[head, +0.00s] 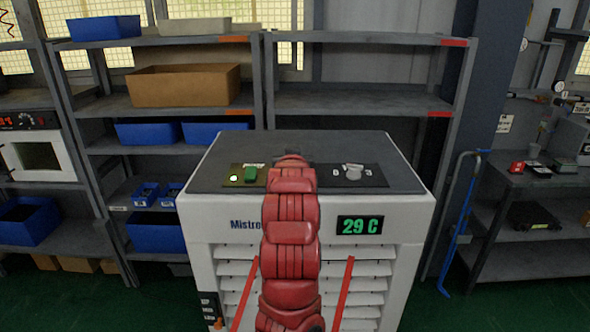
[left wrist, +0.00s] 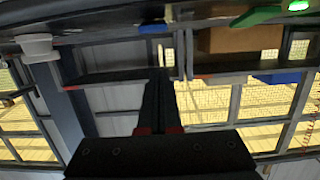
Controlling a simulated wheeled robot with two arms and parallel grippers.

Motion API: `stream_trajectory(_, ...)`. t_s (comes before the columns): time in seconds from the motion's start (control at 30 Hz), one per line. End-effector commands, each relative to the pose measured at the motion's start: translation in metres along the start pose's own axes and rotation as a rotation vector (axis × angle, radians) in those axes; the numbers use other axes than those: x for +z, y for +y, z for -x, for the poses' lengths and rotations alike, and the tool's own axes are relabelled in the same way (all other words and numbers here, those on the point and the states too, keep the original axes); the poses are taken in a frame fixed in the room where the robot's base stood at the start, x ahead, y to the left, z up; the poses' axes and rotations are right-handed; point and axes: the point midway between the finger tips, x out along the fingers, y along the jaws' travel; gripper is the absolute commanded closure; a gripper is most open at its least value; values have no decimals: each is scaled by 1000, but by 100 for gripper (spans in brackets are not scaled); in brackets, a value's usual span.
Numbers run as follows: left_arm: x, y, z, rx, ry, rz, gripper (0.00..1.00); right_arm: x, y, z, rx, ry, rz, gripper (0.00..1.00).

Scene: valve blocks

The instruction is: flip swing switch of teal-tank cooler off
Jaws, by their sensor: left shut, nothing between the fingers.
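A white cooler (head: 400,215) with a dark top stands in front of me; its display reads 29 C. No teal tank shows. On its top left panel is a green switch (head: 251,173) beside a lit green lamp (head: 234,178); the switch also shows in the left wrist view (left wrist: 256,15). A grey knob (head: 352,170) sits on the right panel. My red left arm reaches over the cooler's front to its top, between switch and knob. My left gripper (left wrist: 160,78) is shut and empty; in the head view the arm mostly hides it. My right gripper is out of view.
Shelves with blue bins (head: 105,28) and a cardboard box (head: 184,84) stand behind the cooler. A blue hand truck (head: 462,220) and a dark workbench (head: 540,178) are on the right. Green floor shows at both sides.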

Motion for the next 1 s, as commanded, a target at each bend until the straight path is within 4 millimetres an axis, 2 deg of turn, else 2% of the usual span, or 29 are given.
stream_trajectory(0.03, 4, 2, 12, 4, 7, 5, 100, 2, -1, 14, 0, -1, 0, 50)
stream_trajectory(0.1, -1, 2, 28, 4, 9, 5, 100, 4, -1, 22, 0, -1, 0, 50)
stream_trajectory(0.23, -8, 1, 53, 3, 10, 4, 100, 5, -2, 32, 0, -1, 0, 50)
stream_trajectory(0.4, -13, 0, 73, 0, 4, 1, 100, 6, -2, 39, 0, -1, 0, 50)
stream_trajectory(0.57, -16, 0, 79, 0, 1, 1, 100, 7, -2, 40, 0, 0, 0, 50)
stream_trajectory(1.0, -16, 0, 79, 0, 1, 1, 100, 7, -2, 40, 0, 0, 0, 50)
